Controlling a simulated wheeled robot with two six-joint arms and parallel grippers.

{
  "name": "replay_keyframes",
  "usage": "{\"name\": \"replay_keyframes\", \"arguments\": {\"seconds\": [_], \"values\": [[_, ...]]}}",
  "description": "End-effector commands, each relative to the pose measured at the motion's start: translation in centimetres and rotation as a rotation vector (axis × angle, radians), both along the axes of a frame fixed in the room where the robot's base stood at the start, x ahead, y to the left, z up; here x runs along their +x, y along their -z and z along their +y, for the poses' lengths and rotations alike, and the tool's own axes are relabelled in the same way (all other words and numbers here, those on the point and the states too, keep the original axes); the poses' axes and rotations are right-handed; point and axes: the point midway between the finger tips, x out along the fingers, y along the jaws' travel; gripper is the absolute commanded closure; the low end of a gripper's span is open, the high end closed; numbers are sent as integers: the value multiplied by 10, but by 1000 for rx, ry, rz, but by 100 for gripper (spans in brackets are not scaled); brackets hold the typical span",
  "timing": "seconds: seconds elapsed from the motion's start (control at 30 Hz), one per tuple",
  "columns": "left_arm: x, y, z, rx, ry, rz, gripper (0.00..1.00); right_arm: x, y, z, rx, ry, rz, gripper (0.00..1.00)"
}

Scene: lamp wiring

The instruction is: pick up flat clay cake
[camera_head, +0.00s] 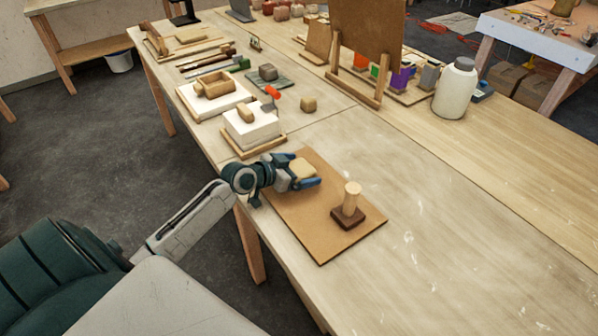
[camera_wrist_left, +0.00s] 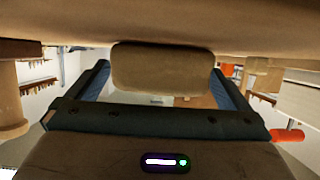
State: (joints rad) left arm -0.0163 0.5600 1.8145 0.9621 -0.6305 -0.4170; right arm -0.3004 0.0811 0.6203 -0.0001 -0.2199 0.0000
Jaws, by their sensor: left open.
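In the left wrist view the cake (camera_wrist_left: 162,67) lies between the two fingers of the open left gripper (camera_wrist_left: 163,80), with a gap on each side. Contact with the fingers is not seen. My right gripper is not in view.
A wooden peg on a dark base (camera_head: 348,206) stands on the board, right of the gripper. A white block (camera_head: 250,127) on a wooden base is behind the gripper.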

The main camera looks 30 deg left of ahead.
Motion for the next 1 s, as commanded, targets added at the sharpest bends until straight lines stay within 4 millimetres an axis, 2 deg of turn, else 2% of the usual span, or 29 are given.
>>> {"name": "replay_keyframes", "arguments": {"seconds": [0.03,0.3,0.37,0.73,0.87,0.97,1.0], "values": [[0,0,0,0,0,0,0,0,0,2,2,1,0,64],[0,0,0,0,0,0,53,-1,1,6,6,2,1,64],[0,0,0,0,0,0,63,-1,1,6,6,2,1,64],[0,-6,0,1,0,-4,63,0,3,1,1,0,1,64],[0,-19,0,3,1,-6,63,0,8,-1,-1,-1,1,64],[1,-38,0,6,3,-10,63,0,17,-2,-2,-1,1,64],[-7,-35,6,9,0,-1,63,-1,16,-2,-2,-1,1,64]]}}
